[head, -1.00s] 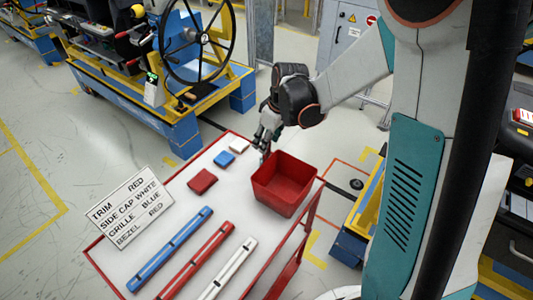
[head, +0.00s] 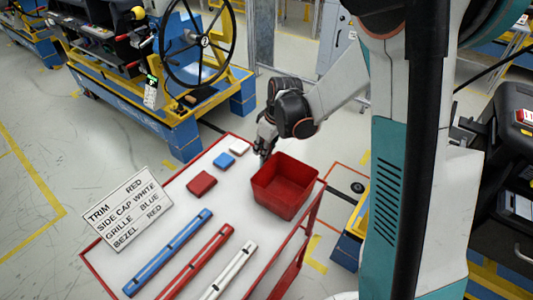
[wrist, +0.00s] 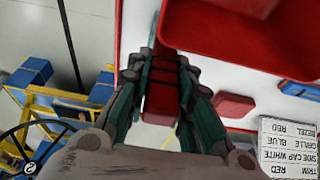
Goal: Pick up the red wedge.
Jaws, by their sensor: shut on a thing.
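My gripper (wrist: 162,85) is shut on a red piece (wrist: 161,98), which I take to be the red wedge. It shows between the two fingers in the wrist view, and the fingers hide its sides, so its full shape cannot be told. In the head view my gripper (head: 265,150) points down at the far edge of the table, just left of the red bin (head: 286,207). The held piece cannot be made out there.
On the white table (head: 237,195) lie a red block (head: 202,184), a blue block (head: 224,160), a white block (head: 239,148) and blue, red and white strips. A label sign (head: 128,208) stands at the left edge. A dashboard stand (head: 140,105) is behind.

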